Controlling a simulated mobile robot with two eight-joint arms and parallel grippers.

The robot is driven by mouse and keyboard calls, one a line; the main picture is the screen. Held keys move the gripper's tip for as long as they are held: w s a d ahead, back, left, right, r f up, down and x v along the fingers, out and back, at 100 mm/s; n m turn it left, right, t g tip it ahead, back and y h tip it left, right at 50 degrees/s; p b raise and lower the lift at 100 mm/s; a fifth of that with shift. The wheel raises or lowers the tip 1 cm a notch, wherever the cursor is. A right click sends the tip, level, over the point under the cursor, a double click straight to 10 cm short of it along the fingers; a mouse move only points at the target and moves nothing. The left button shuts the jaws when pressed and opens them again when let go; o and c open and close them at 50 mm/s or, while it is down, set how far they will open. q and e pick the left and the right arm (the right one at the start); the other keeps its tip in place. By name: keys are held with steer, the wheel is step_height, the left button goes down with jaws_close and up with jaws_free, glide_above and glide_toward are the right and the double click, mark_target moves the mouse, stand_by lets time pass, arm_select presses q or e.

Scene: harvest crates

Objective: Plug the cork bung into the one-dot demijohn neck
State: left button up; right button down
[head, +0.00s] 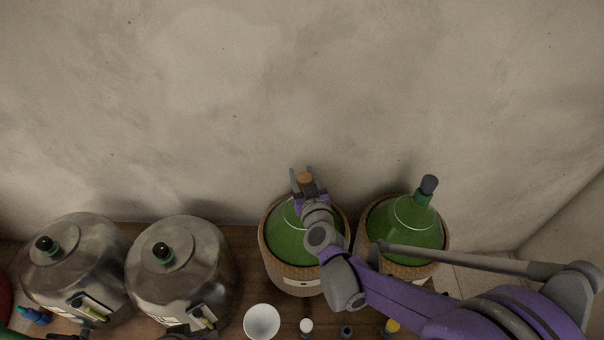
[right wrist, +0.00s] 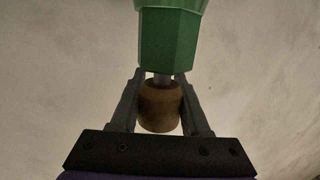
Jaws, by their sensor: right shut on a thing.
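My right gripper (head: 306,178) is shut on the brown cork bung (head: 306,179), above the left of two green demijohns (head: 287,236) in wicker baskets. This demijohn's pale label (head: 301,283) seems to carry a single dark mark. In the right wrist view the bung (right wrist: 160,108) sits between both fingers (right wrist: 160,100). The green neck (right wrist: 170,40) lies just beyond it, with a short grey piece (right wrist: 162,79) showing between them. I cannot tell whether the bung's tip is in the neck. My arm hides part of the demijohn. My left gripper is not clearly in view.
Two steel vessels (head: 75,262) (head: 183,265) stand at left. A white bowl (head: 262,322) and several small stoppers are at the front. A bare wall rises behind.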

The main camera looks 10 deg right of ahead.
steer(key=shift+f, duration=0.25)
steer(key=shift+c, duration=1.5)
jaws_free()
steer(key=s+r+p, duration=0.1)
steer(key=s, duration=0.9)
steer(key=shift+s+d+r, duration=0.2)
steer(key=shift+s+r, duration=0.15)
steer(key=shift+s, duration=0.05)
